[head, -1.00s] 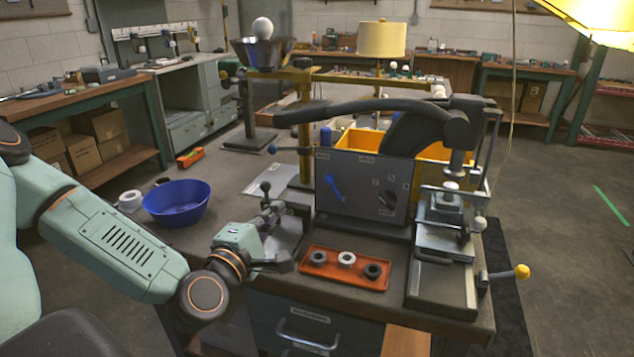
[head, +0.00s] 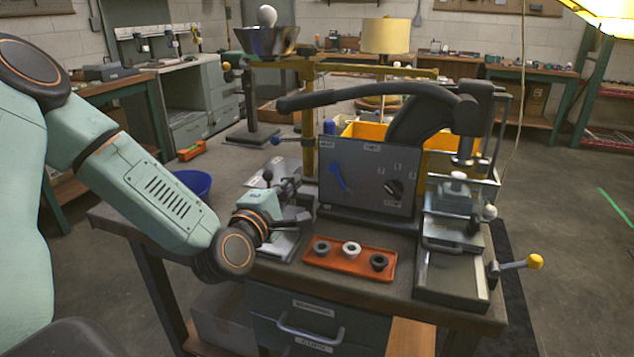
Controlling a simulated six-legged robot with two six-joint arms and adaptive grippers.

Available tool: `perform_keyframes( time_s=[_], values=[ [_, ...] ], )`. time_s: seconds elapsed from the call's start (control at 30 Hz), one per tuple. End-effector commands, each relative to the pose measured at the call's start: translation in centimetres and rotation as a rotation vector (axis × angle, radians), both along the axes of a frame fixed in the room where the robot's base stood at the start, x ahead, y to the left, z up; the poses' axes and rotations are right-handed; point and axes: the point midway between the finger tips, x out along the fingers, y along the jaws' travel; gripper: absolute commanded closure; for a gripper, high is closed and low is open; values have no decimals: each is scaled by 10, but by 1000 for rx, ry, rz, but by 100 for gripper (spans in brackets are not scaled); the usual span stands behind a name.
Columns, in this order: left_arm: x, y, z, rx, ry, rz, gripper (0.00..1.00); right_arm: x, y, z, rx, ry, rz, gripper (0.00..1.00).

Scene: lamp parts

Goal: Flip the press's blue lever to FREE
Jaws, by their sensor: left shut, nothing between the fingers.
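The blue lever (head: 338,177) is on the front of the press's dark grey panel (head: 365,195). It slants, with its upper end to the left and its lower end to the right. Small labels are beside it, too small to read. My left gripper (head: 303,217) is to the left of the panel's lower left corner and below the lever, apart from the lever. Its dark fingers are shut and empty. My left arm comes in from the left edge. My right gripper is not in view.
A black knob (head: 394,188) is on the panel's right side. An orange tray (head: 345,268) with three rings lies in front. A small clamp device (head: 286,187) stands behind my left gripper. The press's long dark handle (head: 330,98) extends above the panel. A blue bowl (head: 194,181) is partly hidden by my arm.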

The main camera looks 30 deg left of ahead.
Motion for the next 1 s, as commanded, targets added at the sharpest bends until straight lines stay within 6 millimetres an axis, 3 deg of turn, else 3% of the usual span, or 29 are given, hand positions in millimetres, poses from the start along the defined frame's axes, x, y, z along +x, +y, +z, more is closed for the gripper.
perform_keyframes(
  time_s=[0.3, 0.7, 1.0],
  values=[
    [39, 4, 0, 5, -1, -3, 100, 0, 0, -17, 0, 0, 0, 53],
    [49, -23, 7, 2, 0, -3, 100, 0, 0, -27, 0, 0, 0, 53],
    [52, -29, 9, -1, -1, 0, 100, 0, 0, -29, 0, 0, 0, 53]
  ],
)
